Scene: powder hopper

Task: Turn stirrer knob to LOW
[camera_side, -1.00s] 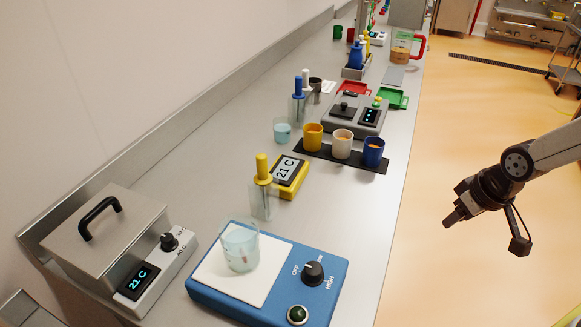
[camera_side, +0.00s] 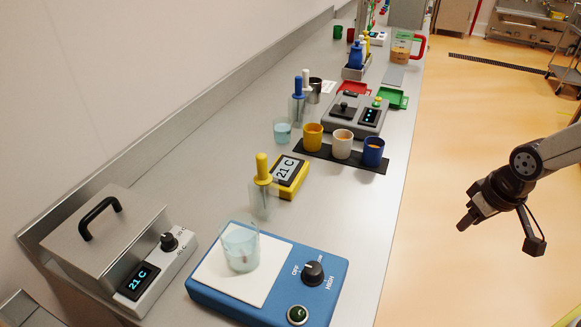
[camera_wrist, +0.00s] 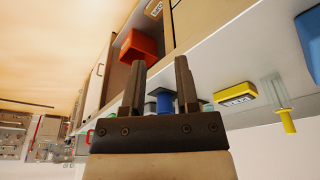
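The blue stirrer (camera_side: 205,289) stands on the bench at the front in the side view. Its black knob (camera_side: 313,273) is on the right part of the top, with OFF to its left and HIGH below right; where its pointer sits is too small to tell. A glass beaker (camera_side: 240,248) stands on its white plate. My gripper (camera_side: 466,220) is off to the right, past the bench edge and well away from the knob. In the wrist view my gripper (camera_wrist: 160,64) has its fingers apart with nothing between them. A blue piece, likely the stirrer (camera_wrist: 311,38), shows at the right edge there.
A yellow thermometer box (camera_side: 290,178) and a holder with a yellow-topped tool (camera_side: 262,170) stand behind the stirrer. A grey heater (camera_side: 160,270) stands left. Three cups, including a blue cup (camera_side: 374,152), stand farther back.

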